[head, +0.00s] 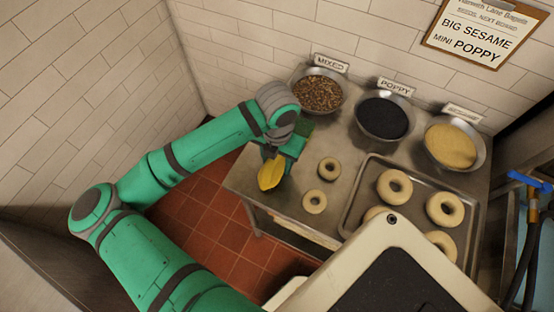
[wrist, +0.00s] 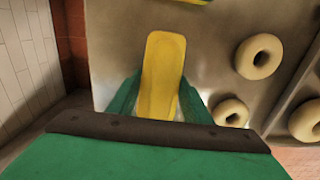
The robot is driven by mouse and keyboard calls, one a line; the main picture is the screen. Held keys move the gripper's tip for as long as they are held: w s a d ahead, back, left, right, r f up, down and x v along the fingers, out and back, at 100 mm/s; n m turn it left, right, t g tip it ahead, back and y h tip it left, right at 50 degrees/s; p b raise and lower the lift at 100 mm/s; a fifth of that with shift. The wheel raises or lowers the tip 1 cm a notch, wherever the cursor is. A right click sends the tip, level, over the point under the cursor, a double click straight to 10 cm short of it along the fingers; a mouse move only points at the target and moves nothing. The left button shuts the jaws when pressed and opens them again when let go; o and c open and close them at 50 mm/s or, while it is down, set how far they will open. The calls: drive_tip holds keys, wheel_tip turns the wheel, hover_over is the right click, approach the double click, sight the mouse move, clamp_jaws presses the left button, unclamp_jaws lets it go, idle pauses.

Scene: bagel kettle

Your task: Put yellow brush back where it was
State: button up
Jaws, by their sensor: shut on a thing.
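The yellow brush (head: 270,174) is held in my gripper (head: 281,158) over the left part of the metal table (head: 250,183). In the wrist view the brush (wrist: 162,70) is a long yellow shape between the two green fingers of my gripper (wrist: 158,98), pointing away from the wrist. I see no bristles. Its lower end is hidden by my gripper. I cannot tell whether the brush touches the table. A green patch (head: 304,127) shows on the table behind my gripper, partly hidden. A yellow and green edge is cut off at the top of the wrist view.
Bowls labelled mixed (head: 318,93), poppy (head: 382,119) and a third of pale seeds (head: 452,146) line the wall. Two small bagels (head: 329,169) (head: 314,201) lie right of my gripper. A tray (head: 347,215) of several larger bagels stands further right.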

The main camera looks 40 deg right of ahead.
drive_tip(key=o, duration=1.1)
